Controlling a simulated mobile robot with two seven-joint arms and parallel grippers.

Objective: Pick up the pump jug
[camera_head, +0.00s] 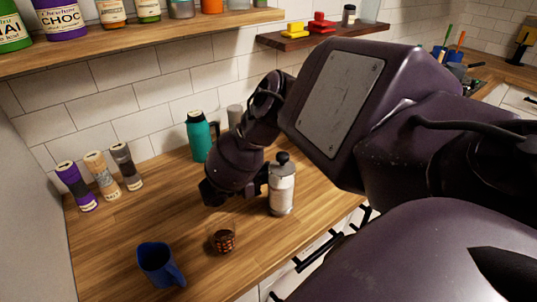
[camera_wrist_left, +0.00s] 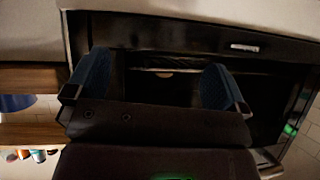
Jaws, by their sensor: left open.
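The pump jug (camera_head: 282,190), a pale metal cylinder with a black knob on top, stands upright on the wooden counter in the head view. My right arm comes in from the right, and its dark gripper (camera_head: 232,190) hangs just left of the jug. Its fingers are dark and partly hidden, so I cannot tell whether they are open or touch the jug. My left gripper (camera_wrist_left: 158,84) shows in the left wrist view, its two blue-padded fingers wide apart with nothing between them. The jug is not visible in that view.
On the counter are a blue pitcher (camera_head: 158,265), a small glass of brown contents (camera_head: 223,240), a teal bottle (camera_head: 200,138) and several tubes (camera_head: 100,172). A jar shelf (camera_head: 150,38) hangs above. A dark framed opening (camera_wrist_left: 190,60) lies beyond my left gripper.

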